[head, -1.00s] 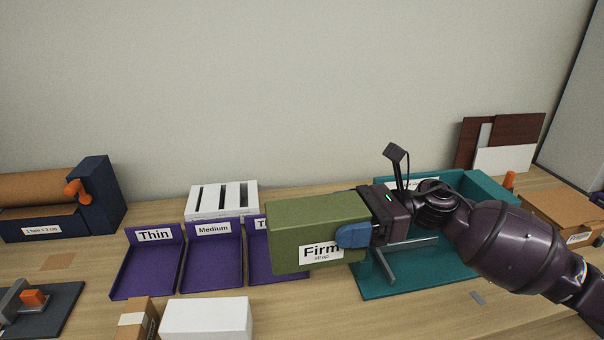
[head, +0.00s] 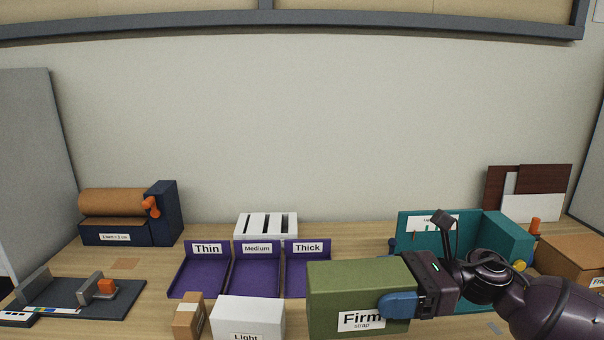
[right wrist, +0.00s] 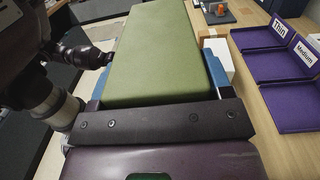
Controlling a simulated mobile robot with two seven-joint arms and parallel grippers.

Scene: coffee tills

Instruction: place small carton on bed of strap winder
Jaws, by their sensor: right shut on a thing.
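My right gripper (head: 398,303) is shut on an olive-green carton (head: 345,285) labelled "Firm strap". A blue finger pad presses on its near side; the other finger is hidden behind it in the head view. The right wrist view shows the green carton (right wrist: 155,55) between blue pads. The carton appears held in front of the purple trays and left of a teal machine (head: 508,237), which may be the strap winder. My gripper and arm hide much of its bed. My left gripper is not in view.
Purple trays labelled Thin (head: 200,280), Medium (head: 255,280) and Thick (head: 300,280) stand mid-table. A white "Light" box (head: 248,312) and a small brown box (head: 188,315) are in front. A brown-roll dispenser (head: 125,220) stands at left, a brown carton (head: 575,258) at right.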

